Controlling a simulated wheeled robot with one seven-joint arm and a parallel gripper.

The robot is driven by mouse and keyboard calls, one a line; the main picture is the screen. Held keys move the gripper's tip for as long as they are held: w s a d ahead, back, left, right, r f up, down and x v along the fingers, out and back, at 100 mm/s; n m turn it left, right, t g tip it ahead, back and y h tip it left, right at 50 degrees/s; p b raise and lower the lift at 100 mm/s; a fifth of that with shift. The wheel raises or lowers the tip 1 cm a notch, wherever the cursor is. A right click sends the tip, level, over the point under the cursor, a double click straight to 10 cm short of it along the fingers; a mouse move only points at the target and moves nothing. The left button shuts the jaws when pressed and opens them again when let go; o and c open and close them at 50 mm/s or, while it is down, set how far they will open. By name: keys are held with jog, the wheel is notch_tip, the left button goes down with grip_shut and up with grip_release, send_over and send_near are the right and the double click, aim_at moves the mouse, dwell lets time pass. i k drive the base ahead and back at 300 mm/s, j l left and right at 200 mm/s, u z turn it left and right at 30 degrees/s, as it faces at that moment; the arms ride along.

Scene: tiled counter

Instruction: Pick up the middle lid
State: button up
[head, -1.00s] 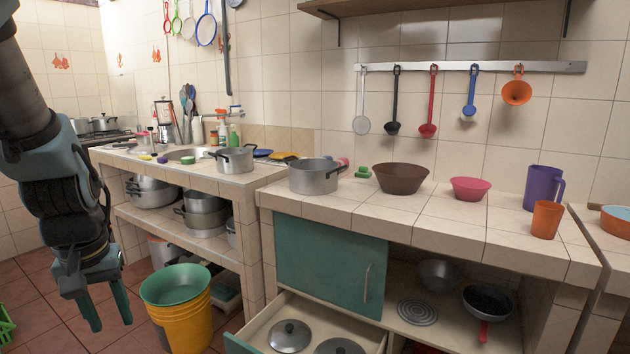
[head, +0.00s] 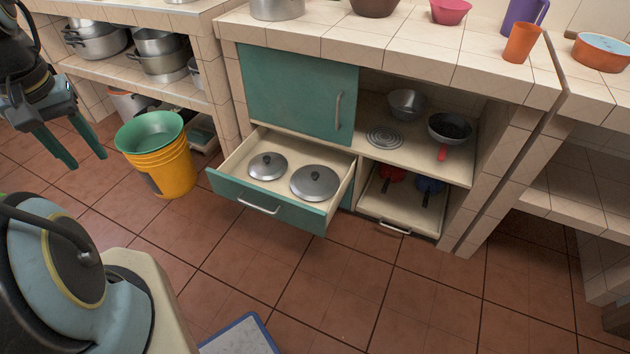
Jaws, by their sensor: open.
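Two round grey metal lids with dark knobs lie flat in the open drawer (head: 226,189) under the teal cabinet door: a smaller lid (head: 267,166) on the left and a larger lid (head: 315,182) on the right. I see only two lids in this drawer, so I cannot tell which is the middle one. My gripper (head: 86,160) hangs at the left of the head view with its teal fingers apart and empty. It is well to the left of the drawer, near the green and yellow buckets.
A green basin on yellow buckets (head: 168,170) stands left of the drawer. The teal cabinet door (head: 290,95) is above it. A lower pull-out on the right (head: 385,214) holds red and blue pans.

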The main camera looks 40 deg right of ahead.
aim_at(313, 183)
jog(key=i+l, duration=0.1)
jog(key=l, duration=0.25)
jog(key=i+l, duration=0.1)
jog(key=l, duration=0.25)
jog(key=i+l, duration=0.15)
jog(key=l, duration=0.2)
jog(key=i+l, duration=0.1)
jog(key=l, duration=0.25)
